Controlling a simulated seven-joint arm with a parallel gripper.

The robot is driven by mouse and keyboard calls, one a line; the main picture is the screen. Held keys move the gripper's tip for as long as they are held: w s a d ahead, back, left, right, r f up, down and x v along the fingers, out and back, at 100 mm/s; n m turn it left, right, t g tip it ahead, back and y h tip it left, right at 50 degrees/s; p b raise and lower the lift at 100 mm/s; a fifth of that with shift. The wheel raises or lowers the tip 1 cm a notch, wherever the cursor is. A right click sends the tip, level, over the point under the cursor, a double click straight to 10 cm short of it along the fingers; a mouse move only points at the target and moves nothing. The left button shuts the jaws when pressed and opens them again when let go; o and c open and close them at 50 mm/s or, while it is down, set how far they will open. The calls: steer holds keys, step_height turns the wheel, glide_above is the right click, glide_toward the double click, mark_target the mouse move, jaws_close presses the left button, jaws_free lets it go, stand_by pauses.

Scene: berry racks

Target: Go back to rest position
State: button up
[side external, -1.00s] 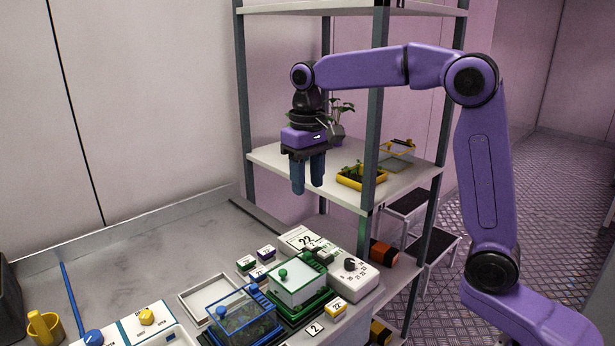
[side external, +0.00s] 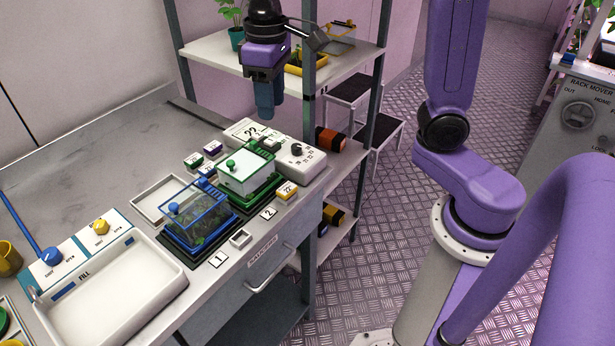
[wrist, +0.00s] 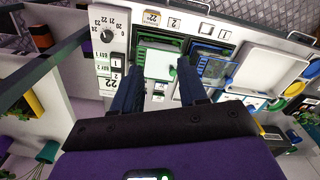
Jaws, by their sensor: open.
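My gripper (side external: 267,112) hangs fingers down in front of the rack shelf, above the back of the bench. In the wrist view my gripper (wrist: 159,66) is open, with two blue fingers apart and nothing between them. Below the fingers are a green-framed box with a white lid (side external: 240,178) and a white device with a dial (side external: 300,158). The green-framed box also shows in the wrist view (wrist: 158,62), beyond the fingertips. A blue-framed clear box (side external: 197,220) with plants inside stands beside it.
The shelf (side external: 208,52) behind my gripper holds a potted plant (side external: 234,38) and a yellow tray (side external: 312,64), close by. A rack post (side external: 308,60) stands just right of my gripper. A white basin (side external: 115,305) is at the front left. The back left bench is bare.

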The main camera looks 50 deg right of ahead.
steer(key=s+d+f+n, duration=0.2)
steer(key=s+f+n, duration=0.2)
steer(key=s, duration=0.7)
steer(key=s+d+f+n, duration=0.3)
steer(key=s+f+n, duration=0.1)
steer(key=s, duration=0.7)
steer(key=shift+d, duration=0.15)
